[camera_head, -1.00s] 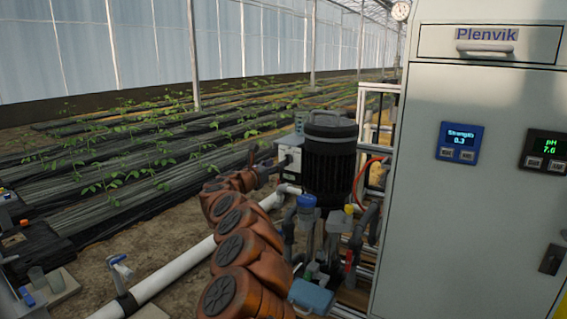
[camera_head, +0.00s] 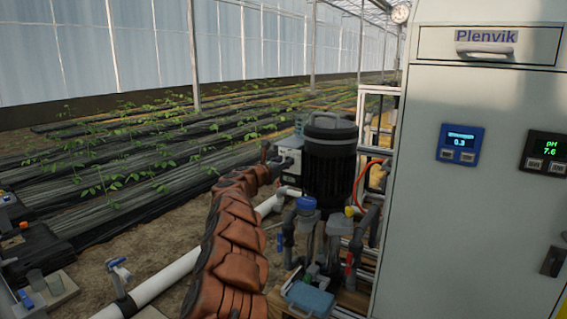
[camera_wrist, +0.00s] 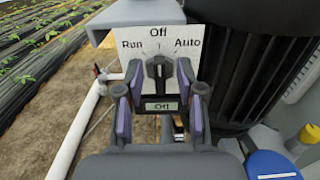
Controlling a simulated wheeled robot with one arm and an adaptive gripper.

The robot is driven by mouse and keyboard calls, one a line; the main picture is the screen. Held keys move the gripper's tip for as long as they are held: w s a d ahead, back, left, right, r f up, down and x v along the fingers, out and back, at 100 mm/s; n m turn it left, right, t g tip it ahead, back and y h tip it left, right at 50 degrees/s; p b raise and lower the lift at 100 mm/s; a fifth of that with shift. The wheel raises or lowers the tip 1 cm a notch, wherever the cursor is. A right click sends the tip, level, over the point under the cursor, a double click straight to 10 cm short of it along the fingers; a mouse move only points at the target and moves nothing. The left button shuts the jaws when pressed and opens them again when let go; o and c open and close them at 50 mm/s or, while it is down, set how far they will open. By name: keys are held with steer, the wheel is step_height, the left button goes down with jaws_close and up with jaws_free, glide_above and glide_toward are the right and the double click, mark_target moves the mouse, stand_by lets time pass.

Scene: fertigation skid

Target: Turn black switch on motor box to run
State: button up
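The motor box (camera_head: 288,158) is a pale grey box beside the black motor, partly hidden by my gripper (camera_head: 272,168) in the head view. In the wrist view its white label plate (camera_wrist: 190,42) reads Run at left, Off at top and Auto at right. The black switch (camera_wrist: 158,71) sits below these words and points up at Off. A small display (camera_wrist: 160,106) under it reads Off. My gripper (camera_wrist: 159,82) is open, one finger on each side of the switch. I see gaps beside the knob; any contact is hard to tell.
The black ribbed motor (camera_head: 329,165) stands just right of the box. A white pipe (camera_head: 180,268) runs along the left. Blue-capped fittings (camera_head: 306,203) stand in front of the motor. The large grey cabinet (camera_head: 480,220) fills the right side.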

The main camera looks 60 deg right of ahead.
steer(key=shift+d, duration=0.15)
jaws_close()
stand_by(0.4)
